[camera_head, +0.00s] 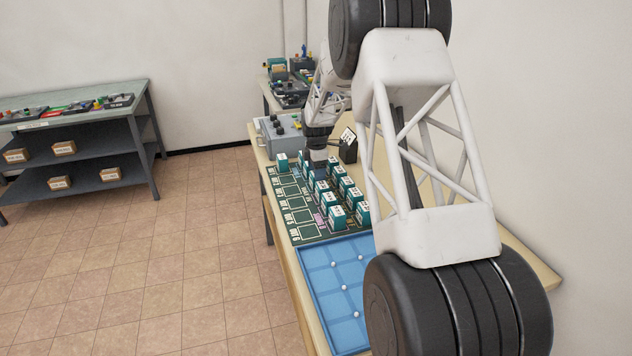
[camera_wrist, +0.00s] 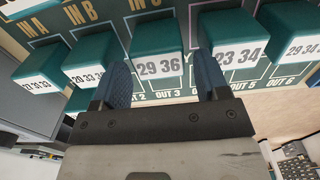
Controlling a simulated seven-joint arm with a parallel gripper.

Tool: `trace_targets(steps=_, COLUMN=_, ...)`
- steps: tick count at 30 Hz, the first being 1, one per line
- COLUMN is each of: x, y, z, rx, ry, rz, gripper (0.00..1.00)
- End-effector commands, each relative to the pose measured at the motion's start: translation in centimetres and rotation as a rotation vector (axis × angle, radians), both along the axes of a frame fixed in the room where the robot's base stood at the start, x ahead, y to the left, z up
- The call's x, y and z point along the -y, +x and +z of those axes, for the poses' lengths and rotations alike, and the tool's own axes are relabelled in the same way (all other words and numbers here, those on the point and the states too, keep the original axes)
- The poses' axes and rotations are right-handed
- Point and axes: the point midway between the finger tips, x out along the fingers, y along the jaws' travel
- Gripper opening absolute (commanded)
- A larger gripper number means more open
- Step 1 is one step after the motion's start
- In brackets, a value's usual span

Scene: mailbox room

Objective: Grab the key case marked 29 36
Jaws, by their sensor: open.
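My gripper (camera_wrist: 163,72) is open, with a blue finger on either side of this case in the picture. I see no clear contact, and how deep the fingertips reach around it is hard to tell. In the head view my gripper (camera_head: 317,166) is low over the far part of the green board (camera_head: 308,232), among the cases. The labels there are too small to read, so I cannot pick out 29 36.
The case marked 23 34 (camera_wrist: 232,28) stands close on the right and the case marked 20 33 36 (camera_wrist: 92,60) on the left. A blue compartment tray (camera_head: 318,276) with small white knobs lies in front of the board. A grey box (camera_head: 285,134) stands behind it.

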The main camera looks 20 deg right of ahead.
Motion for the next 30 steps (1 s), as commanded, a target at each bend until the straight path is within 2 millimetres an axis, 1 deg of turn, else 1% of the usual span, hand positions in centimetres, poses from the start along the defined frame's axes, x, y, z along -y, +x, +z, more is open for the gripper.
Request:
trace_targets(steps=4, x=0.0, y=0.0, z=-0.3, rx=-0.001, ry=0.0, rz=0.0, gripper=0.68)
trace_targets(steps=7, x=-0.1, y=0.0, z=-0.9, rx=-0.002, ry=0.0, rz=0.0, gripper=0.68)
trace_targets(steps=18, x=-0.1, y=0.2, z=-4.7, rx=0.0, ry=0.0, rz=0.0, gripper=0.68)
trace_targets(steps=22, x=-0.1, y=0.2, z=-5.2, rx=0.0, ry=0.0, rz=0.0, gripper=0.68)
trace_targets(steps=30, x=-0.1, y=0.2, z=-5.2, rx=0.0, ry=0.0, rz=0.0, gripper=0.68)
